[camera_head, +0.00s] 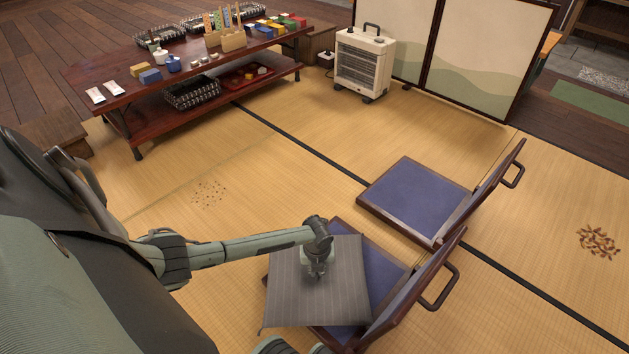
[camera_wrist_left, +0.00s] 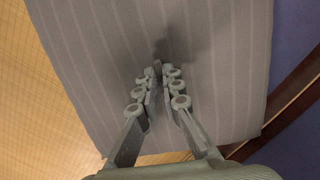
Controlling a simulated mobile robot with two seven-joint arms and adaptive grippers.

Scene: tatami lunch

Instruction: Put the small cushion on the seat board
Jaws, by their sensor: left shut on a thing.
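The small cushion (camera_head: 318,292) is grey, thin and striped. In the head view it overlaps the left part of the nearer seat board (camera_head: 383,272), which has a blue pad, a dark wooden frame and a tilted back with a handle. My left gripper (camera_head: 317,268) is above the cushion, shut on its cloth near the middle. In the left wrist view the fingertips (camera_wrist_left: 158,72) meet on the striped cushion (camera_wrist_left: 215,75), with blue pad at the right and tatami at the left. I cannot tell whether the cushion touches the board. My right gripper is not seen.
A second blue-padded floor chair (camera_head: 412,196) stands behind. A low wooden table (camera_head: 110,75) with several small items is at the back left. A white heater (camera_head: 364,60) stands at the back. Open tatami (camera_head: 270,165) lies between them. Brown scraps (camera_head: 597,243) lie at the right.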

